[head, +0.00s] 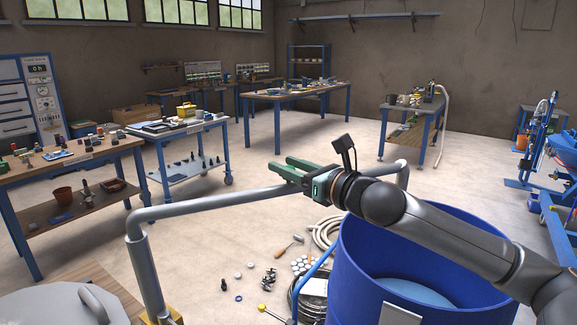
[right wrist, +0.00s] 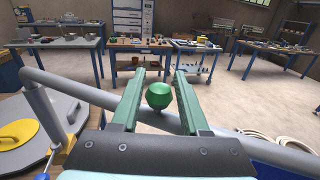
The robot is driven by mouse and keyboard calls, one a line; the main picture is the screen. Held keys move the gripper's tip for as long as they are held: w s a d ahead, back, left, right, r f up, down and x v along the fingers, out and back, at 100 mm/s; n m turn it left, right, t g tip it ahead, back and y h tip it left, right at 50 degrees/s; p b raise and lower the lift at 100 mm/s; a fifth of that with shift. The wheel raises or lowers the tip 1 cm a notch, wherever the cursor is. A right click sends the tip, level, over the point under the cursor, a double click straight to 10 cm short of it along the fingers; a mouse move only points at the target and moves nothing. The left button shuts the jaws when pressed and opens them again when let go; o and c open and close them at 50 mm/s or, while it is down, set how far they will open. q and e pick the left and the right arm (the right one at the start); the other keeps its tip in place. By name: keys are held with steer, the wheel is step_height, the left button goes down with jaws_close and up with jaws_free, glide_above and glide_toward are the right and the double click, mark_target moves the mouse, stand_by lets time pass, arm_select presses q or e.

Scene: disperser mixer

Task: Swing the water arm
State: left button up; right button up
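The water arm (head: 220,199) is a bent grey pipe on an upright post at the lower left. It runs right, passes behind my right gripper, and its far end (head: 403,172) bends down over the blue barrel (head: 350,255). The pipe also shows in the right wrist view (right wrist: 88,92). My right gripper (head: 279,166) has green fingers and is at the middle of the pipe. In the right wrist view, a round green knob (right wrist: 159,95) sits between the open fingers (right wrist: 160,72), with a small gap on each side. My left gripper is not in view.
A round grey lid (head: 60,305) with a handle lies at the lower left. Hoses (head: 326,232), a hammer and small parts lie on the floor beside the barrel. Workbenches (head: 70,160) stand left and behind.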

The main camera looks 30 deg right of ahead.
jaws_close()
stand_by(1.0)
